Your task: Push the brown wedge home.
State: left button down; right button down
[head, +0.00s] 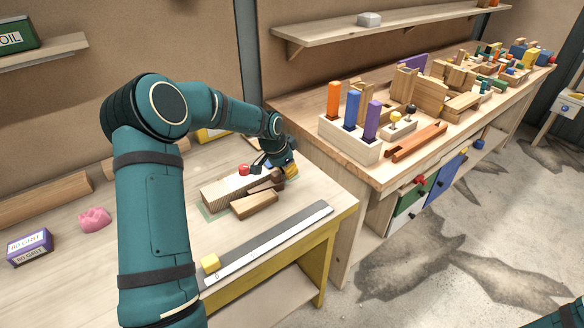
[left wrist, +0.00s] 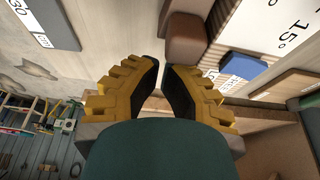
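A small dark brown piece, which looks like the brown wedge (head: 268,185), lies on the near workbench against a pale wooden block (head: 222,191). A lighter brown block (head: 253,205) lies just in front of it. My left gripper (head: 289,172) is low at the right end of these pieces. In the left wrist view my left gripper (left wrist: 162,68) has its yellow fingers drawn together, with a narrow gap and nothing visible held. A brown block (left wrist: 185,38), probably the wedge, is just beyond the fingertips; contact is unclear. My right gripper is out of view.
A ruler strip (head: 270,243) with a yellow cube (head: 210,263) lies along the bench front. A pink lump (head: 95,219) and a purple grit box (head: 30,247) are at left. A red knob (head: 243,170) is near the block. A blue piece (left wrist: 243,66) shows by the fingers.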

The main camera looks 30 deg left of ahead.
aim_at(278, 174)
pick_arm(q)
jog(key=shift+s+a, duration=0.1)
jog(key=shift+s+a, duration=0.4)
jog(key=shift+s, duration=0.2)
jog(key=shift+s+a, duration=0.35)
jog(key=shift+s, duration=0.25)
